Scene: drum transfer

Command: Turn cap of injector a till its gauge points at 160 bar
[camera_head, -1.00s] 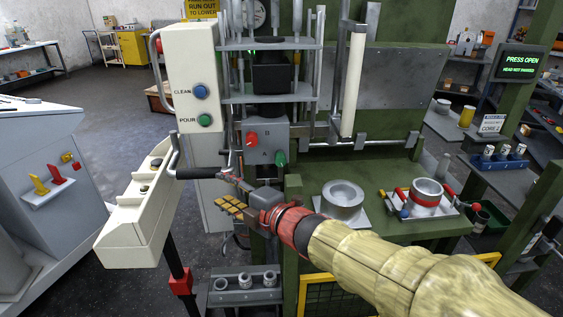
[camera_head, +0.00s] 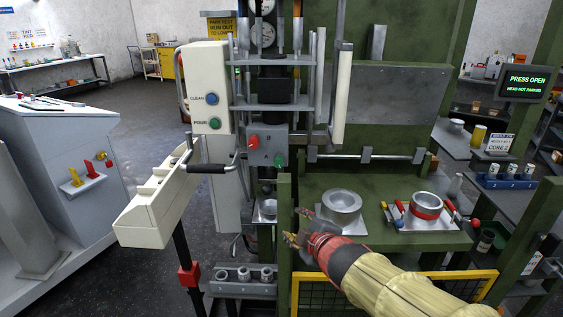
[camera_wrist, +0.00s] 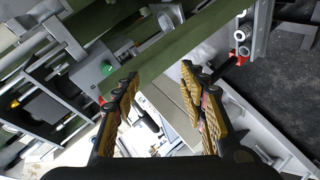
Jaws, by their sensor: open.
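A grey box (camera_head: 265,146) on the machine's front carries a red knob (camera_head: 253,141) by the letter B and a green knob (camera_head: 280,160) by the letter A. The green knob also shows in the wrist view (camera_wrist: 106,69). Two round gauges (camera_head: 262,36) sit at the top of the column; their needles and numbers are too small to read. My gripper (camera_head: 296,226) is below and slightly right of the green knob, apart from it. In the wrist view my gripper (camera_wrist: 160,88) has its fingers spread with nothing held between them.
A control panel (camera_head: 207,115) with blue and green buttons stands left of the column. A black-gripped handle (camera_head: 207,169) juts out below it. A green post (camera_head: 285,225) rises close to my gripper. A metal ring (camera_head: 342,205) sits on the green bench to the right.

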